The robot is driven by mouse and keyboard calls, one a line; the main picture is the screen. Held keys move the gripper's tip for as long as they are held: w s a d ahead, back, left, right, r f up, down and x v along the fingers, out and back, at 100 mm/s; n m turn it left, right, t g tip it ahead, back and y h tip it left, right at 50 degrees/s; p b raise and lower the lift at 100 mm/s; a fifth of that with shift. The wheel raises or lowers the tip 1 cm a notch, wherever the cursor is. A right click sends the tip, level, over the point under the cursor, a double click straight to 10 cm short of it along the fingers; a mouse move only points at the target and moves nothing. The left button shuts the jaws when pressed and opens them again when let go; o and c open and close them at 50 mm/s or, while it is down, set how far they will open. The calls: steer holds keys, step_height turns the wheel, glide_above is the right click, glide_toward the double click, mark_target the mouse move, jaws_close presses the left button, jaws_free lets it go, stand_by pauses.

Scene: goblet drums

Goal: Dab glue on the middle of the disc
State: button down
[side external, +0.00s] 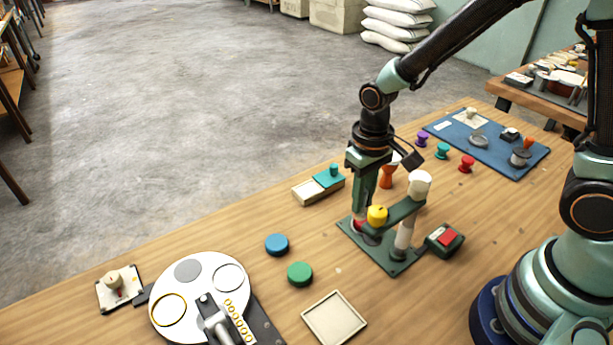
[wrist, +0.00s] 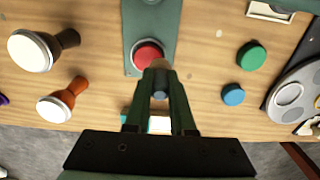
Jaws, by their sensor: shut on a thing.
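A red disc (wrist: 148,54) sits in a pale ring on a green base plate (side external: 395,264). In the side view the red (side external: 358,226) shows only partly, behind my gripper. My gripper (wrist: 160,88) points down and is shut on a small grey and tan piece (wrist: 160,94). The tan end of this piece overlaps the near edge of the red disc in the wrist view. I cannot tell whether it touches the disc. In the side view my gripper (side external: 361,212) is low over the base plate, and the held piece is hard to make out. No glue is visible on the disc.
A red-button box (side external: 445,239), blue puck (side external: 277,244), green puck (side external: 299,273) and square tray (side external: 335,319) lie around.

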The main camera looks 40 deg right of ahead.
steer(key=shift+f, duration=0.5)
steer(key=shift+d+f, duration=0.5)
steer(key=shift+d, duration=1.5)
steer(key=shift+a, duration=1.85)
steer(key=shift+a+r, duration=0.1)
steer(key=shift+a, duration=0.1)
steer(key=shift+r, duration=3.9)
